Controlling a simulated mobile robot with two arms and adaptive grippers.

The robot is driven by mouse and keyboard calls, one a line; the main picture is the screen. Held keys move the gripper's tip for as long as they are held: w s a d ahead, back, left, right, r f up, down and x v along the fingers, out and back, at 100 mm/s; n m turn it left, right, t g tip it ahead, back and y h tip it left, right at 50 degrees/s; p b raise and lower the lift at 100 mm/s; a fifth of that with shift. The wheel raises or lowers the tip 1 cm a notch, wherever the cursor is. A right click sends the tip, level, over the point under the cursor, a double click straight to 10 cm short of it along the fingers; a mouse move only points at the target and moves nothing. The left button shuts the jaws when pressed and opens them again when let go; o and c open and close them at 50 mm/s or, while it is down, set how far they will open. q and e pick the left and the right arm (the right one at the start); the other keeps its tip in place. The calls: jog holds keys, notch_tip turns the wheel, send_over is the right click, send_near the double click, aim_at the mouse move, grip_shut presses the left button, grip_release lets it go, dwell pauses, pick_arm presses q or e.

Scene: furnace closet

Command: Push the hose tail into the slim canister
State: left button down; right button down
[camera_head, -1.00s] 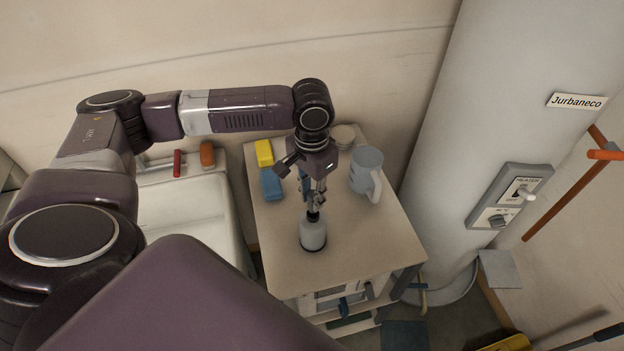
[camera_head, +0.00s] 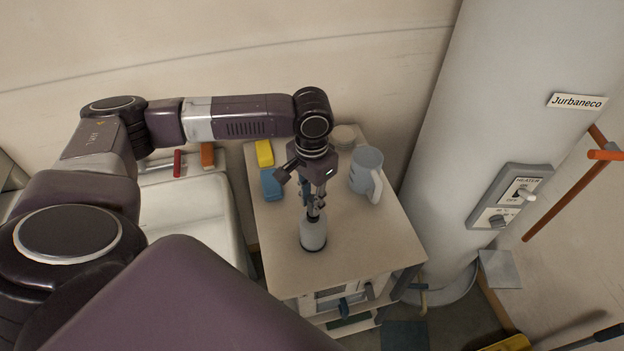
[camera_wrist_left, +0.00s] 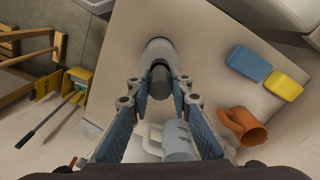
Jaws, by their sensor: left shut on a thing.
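The slim canister (camera_head: 313,233) is a small pale bottle with a dark base, upright on the table top; it also shows in the left wrist view (camera_wrist_left: 159,51). My left gripper (camera_head: 314,205) points down right above its mouth. It is shut on a short dark piece, which I take as the hose tail (camera_wrist_left: 159,80). The piece lines up with the canister's mouth, and its lower end is hidden. I cannot tell how deep it sits. My right gripper is not in view.
A grey-blue jug (camera_head: 366,172) stands right of the gripper. Yellow (camera_head: 264,152) and blue (camera_head: 271,184) blocks lie to the left. The table's front right is clear. A large heater cylinder (camera_head: 480,120) stands at right.

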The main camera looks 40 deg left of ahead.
pick_arm(q)
jog(key=shift+f, duration=0.75)
jog(key=c, duration=1.7)
grip_release()
jog(key=shift+o, duration=0.2)
jog(key=shift+r, duration=4)
